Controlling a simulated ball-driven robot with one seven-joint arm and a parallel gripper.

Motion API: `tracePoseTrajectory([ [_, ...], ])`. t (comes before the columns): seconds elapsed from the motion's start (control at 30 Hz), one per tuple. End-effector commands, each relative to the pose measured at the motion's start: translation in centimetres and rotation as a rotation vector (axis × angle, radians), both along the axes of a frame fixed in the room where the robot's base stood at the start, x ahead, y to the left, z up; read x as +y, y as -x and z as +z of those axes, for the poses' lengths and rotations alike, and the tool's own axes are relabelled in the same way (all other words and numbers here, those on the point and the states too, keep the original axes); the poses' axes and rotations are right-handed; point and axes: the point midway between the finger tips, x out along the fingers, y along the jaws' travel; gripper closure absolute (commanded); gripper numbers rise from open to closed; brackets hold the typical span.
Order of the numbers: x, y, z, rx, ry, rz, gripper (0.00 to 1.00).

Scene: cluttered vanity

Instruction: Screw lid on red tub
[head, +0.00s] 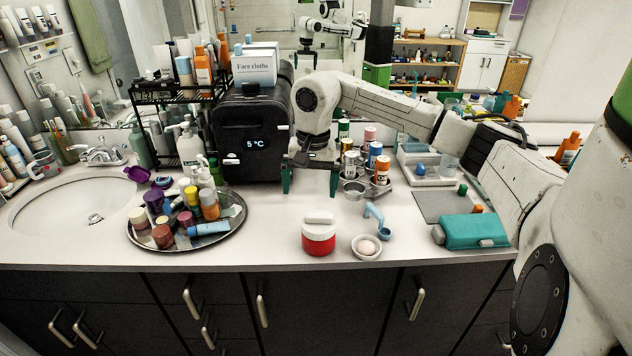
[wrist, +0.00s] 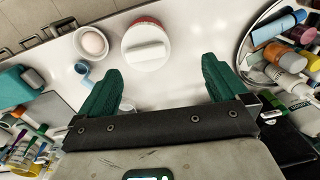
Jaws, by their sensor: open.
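The red tub (head: 319,245) stands upright near the counter's front edge. A white lid (head: 319,228) with a raised bar grip across it rests on top; how tightly it sits cannot be told. The wrist view shows the lid (wrist: 147,58) from above, with the tub's red side (wrist: 147,20) showing at its far edge. My gripper (head: 311,184) is open and empty, fingers pointing down, behind and above the tub. In the wrist view, my gripper (wrist: 163,85) has its green fingers apart, with the lid beyond the gap and touching neither.
A white bowl (head: 354,252) with an egg-like item and a blue scoop (head: 375,213) stand close right of the tub. A round tray (head: 235,232) of bottles lies left, a teal case (head: 472,232) right. A black cooler (head: 250,165) stands behind. Counter between tray and tub is clear.

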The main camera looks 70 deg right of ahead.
Motion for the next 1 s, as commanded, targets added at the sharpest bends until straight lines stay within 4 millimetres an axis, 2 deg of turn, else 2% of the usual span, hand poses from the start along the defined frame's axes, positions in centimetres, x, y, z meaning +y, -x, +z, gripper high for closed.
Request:
tracePoseTrajectory([
  [0.1,-1.3,1.6,-0.1,0.054,0.028,-0.001,0.0],
  [0.27,-1.4,1.9,-1.1,0.063,0.027,-0.003,0.0],
  [0.7,-1.2,1.8,-8.1,0.059,0.025,-0.003,0.0],
  [1.0,-1.3,1.8,-10.7,0.058,0.028,-0.002,0.0],
])
